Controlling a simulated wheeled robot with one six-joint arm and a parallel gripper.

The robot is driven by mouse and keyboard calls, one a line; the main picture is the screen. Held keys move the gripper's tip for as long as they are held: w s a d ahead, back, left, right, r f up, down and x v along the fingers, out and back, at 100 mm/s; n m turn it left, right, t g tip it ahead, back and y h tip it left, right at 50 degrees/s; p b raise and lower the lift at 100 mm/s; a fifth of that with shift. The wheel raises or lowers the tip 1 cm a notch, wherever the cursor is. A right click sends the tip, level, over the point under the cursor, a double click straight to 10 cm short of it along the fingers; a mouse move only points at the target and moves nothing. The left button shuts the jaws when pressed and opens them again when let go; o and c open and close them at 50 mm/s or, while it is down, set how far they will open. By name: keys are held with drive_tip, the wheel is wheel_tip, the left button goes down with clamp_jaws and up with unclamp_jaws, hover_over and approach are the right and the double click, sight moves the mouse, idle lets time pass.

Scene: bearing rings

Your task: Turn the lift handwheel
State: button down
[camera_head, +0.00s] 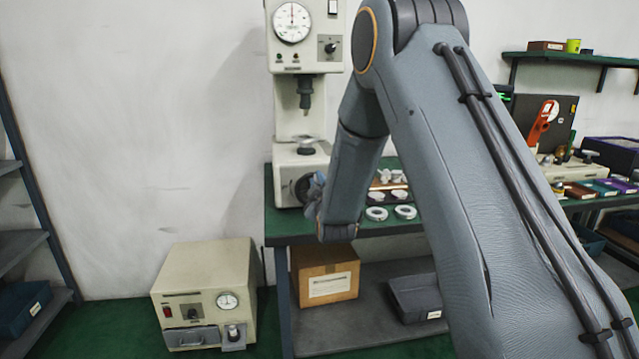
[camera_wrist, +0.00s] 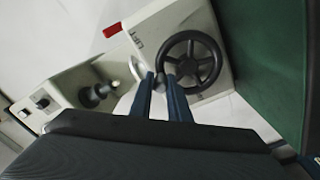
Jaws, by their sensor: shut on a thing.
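The lift handwheel (camera_wrist: 208,61) is a dark spoked wheel on the pale body of the hardness tester (camera_head: 295,145). The wrist view shows most of it, at the upper middle right. My gripper (camera_wrist: 160,76) has its blue fingers close together at the wheel's left rim, shut on the handwheel there. The fingertips partly hide the exact grip. In the head view my gripper (camera_head: 313,190) is at the tester's lower front, covering part of the dark wheel (camera_head: 290,184).
The tester stands on a green-topped bench (camera_head: 285,226) with several metal rings (camera_head: 376,213) on it to the right. My arm hides much of the bench. A cardboard box (camera_head: 325,275) and a dark bin (camera_head: 415,296) sit on the lower shelf. A beige device (camera_head: 205,292) stands on the floor at left.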

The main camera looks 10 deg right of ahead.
idle(0.4)
drive_tip(key=c, duration=1.7)
unclamp_jaws()
drive_tip(key=shift+a, duration=0.1)
drive_tip(key=shift+o, duration=0.2)
drive_tip(key=s, duration=0.8)
drive_tip(key=shift+b, duration=0.4)
drive_tip(key=shift+f, duration=0.1)
